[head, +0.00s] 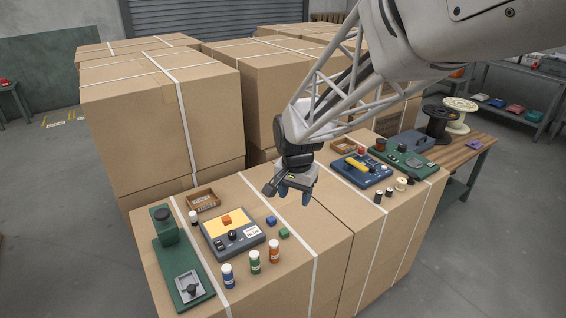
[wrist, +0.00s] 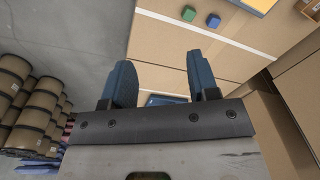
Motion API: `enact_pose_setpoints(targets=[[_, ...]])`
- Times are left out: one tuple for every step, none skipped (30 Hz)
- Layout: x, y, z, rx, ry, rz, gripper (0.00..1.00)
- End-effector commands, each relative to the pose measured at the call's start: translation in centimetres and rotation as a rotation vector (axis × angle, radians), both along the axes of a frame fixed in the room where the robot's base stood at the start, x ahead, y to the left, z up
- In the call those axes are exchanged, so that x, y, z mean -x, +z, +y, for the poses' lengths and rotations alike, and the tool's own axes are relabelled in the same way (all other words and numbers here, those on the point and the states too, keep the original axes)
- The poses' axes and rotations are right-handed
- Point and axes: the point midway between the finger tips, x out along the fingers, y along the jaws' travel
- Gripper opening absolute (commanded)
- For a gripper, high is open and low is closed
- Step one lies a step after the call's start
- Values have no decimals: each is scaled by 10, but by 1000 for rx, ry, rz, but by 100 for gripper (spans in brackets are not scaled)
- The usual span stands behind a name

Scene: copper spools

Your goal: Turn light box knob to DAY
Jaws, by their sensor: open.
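The light box (head: 248,243), a dark blue-grey case with a lit yellow panel, lies on the near carton at left. A black round knob (head: 232,235) sits on its front strip, beside a small dark control and a white label; the knob's setting is too small to read. An orange block (head: 227,220) rests on the yellow panel. My gripper (head: 294,196) hangs above the cartons, to the right of the light box and apart from it. In the wrist view its blue fingers (wrist: 160,75) are spread with nothing held between them. Only a corner of the box (wrist: 256,6) shows there.
A blue cube (head: 270,220) and a green cube (head: 284,232) lie right of the box. Several capped bottles (head: 255,262) stand in front. A green stand (head: 178,262) is at left, a wooden tray (head: 203,200) behind. A blue device (head: 361,171) lies at right.

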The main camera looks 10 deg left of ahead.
Motion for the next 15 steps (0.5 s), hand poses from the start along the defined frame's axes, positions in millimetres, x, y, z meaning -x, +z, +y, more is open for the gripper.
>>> enact_pose_setpoints(targets=[[-4,-8,14,3,-3,7,55],[-7,-12,21,3,-7,9,55],[-10,-18,30,5,-13,14,55],[-11,-22,38,6,-17,18,55],[-13,-27,45,7,-21,20,55],[-16,-32,55,8,-27,24,55],[-17,-37,62,9,-31,26,55],[-19,-42,70,11,-36,30,55],[-20,-48,80,12,-41,33,55],[-22,-53,87,14,-47,35,55],[-23,-57,95,14,-50,37,55],[-24,-64,105,16,-56,40,55],[-25,-69,112,18,-60,43,55],[-26,-74,120,19,-65,45,55],[-27,-81,131,21,-71,49,55]])
